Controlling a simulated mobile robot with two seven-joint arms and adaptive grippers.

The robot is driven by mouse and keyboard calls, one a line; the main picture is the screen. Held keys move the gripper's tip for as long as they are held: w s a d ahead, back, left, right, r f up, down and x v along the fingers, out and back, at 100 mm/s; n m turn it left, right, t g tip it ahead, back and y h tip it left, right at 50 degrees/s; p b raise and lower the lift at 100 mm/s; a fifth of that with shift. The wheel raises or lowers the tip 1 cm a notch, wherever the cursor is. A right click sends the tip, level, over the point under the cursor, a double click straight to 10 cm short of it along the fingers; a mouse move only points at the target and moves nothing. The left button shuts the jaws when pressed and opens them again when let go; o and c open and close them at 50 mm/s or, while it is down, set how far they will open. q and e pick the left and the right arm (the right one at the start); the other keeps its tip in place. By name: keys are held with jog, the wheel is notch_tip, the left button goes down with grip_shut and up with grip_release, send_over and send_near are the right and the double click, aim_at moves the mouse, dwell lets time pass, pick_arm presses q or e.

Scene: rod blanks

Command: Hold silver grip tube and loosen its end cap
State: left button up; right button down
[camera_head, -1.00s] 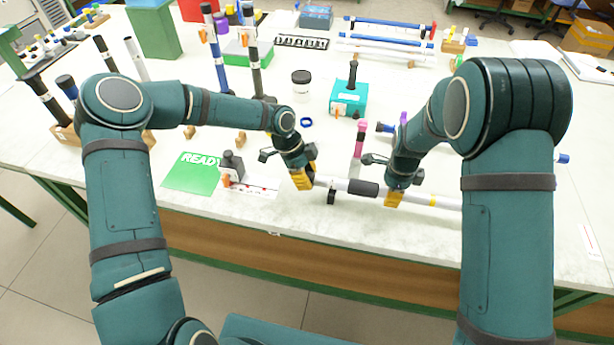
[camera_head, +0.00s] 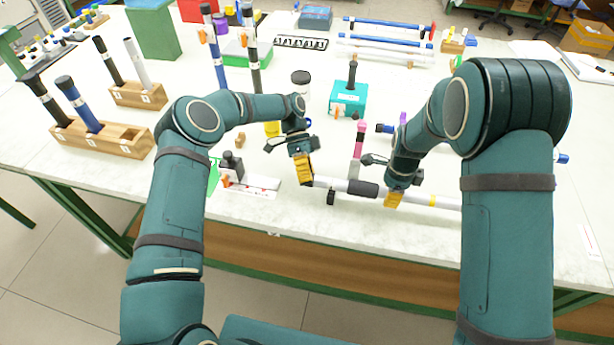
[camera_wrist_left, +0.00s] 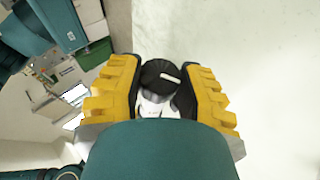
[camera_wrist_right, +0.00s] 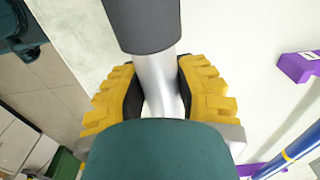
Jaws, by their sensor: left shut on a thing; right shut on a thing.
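The silver grip tube (camera_head: 425,199) lies level along the front of the table, with a black grip sleeve (camera_head: 363,188) around it. My right gripper (camera_head: 394,199) is shut on the tube just right of the sleeve; the silver tube (camera_wrist_right: 153,75) shows between its yellow fingers in the right wrist view. My left gripper (camera_head: 305,176) is at the tube's left end, shut on the black end cap (camera_wrist_left: 160,73), which shows between its fingers in the left wrist view. The seam between cap and tube is hidden by the fingers.
A black support (camera_head: 331,198) stands under the tube near its left end. Wooden blocks with upright rods (camera_head: 125,140) stand at the left. A teal box (camera_head: 348,97) and a pink-topped post (camera_head: 360,137) stand behind the tube. A small dark-topped device (camera_head: 232,165) sits left of my left gripper.

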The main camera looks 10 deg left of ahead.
pick_arm(q)
jog(key=shift+d, duration=0.1)
dwell(0.4)
jog(key=o, duration=1.2)
jog(key=shift+r, duration=0.1)
jog(key=shift+v, duration=3.7)
jog(key=shift+f+b, duration=0.35)
jog(key=shift+f, duration=0.1)
pick_arm(e)
jog(key=shift+f, duration=0.55)
jog(key=c, duration=0.6)
grip_release()
jog(key=shift+c, duration=0.2)
jog(key=shift+r, duration=0.15)
